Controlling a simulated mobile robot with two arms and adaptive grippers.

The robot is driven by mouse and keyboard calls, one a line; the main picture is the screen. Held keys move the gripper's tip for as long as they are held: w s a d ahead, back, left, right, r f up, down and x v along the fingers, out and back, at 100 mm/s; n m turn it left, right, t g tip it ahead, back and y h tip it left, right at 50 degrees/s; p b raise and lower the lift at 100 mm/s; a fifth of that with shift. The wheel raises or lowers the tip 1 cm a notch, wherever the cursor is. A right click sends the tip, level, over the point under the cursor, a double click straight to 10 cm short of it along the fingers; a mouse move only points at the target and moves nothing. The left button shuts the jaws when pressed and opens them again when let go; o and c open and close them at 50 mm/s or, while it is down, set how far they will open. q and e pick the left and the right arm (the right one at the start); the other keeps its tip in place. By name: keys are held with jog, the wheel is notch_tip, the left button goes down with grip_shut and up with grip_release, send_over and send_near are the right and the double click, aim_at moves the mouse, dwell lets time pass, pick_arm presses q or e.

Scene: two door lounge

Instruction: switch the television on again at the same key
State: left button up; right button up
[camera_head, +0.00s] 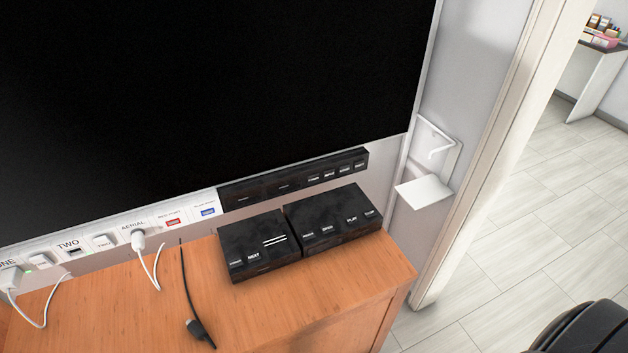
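The television (230,90) fills the upper left of the head view, and its screen is black. Under its lower edge runs a black key strip (295,180) with several small labelled keys toward its right end; the labels are too small to read surely. Neither of my grippers is in view. A dark rounded shape shows at the lower right corner, and I cannot tell what it is.
Two black boxes with labelled keys, a left one (258,246) and a right one (333,217), stand on the wooden cabinet (330,290). A white socket panel (105,240) has plugged white cables. A loose black cable (188,290) lies in front. A doorway opens right.

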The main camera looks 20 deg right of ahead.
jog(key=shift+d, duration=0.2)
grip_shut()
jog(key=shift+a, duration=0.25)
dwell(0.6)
